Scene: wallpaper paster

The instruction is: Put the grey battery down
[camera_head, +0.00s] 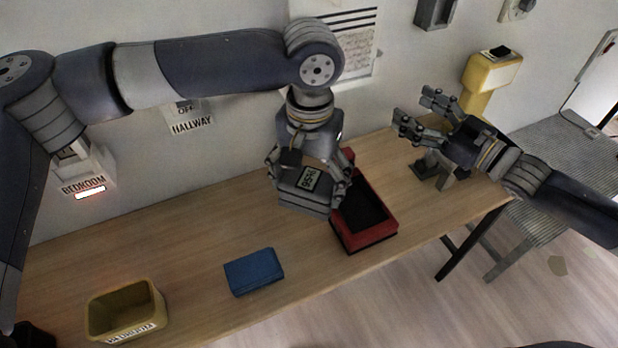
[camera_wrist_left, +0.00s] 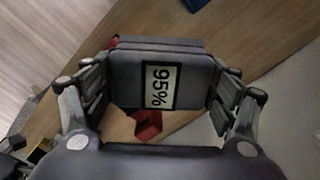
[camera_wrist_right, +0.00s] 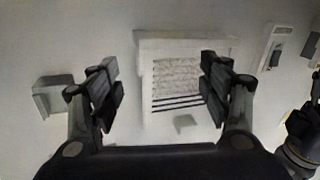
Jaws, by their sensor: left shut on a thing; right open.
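My left gripper (camera_head: 308,184) is shut on the grey battery (camera_head: 302,198), a block with a small display. In the left wrist view the battery (camera_wrist_left: 128,75) sits between both fingers and its display reads 95%. In the head view it is held over the table (camera_head: 190,250), just left of a red open tray with a dark inside (camera_head: 368,238), overlapping the tray's left edge in the picture. Whether it touches anything is unclear. My right gripper (camera_head: 418,111) is open and empty above the table's right end; in the right wrist view its fingers (camera_wrist_right: 160,88) face the wall.
A blue block (camera_head: 253,272) lies on the table left of the tray. A yellow labelled bin (camera_head: 128,312) stands at the near left. A small grey stand (camera_head: 440,172) is below my right gripper. A yellow device (camera_head: 492,75) stands behind. Bare tabletop lies left of the blue block.

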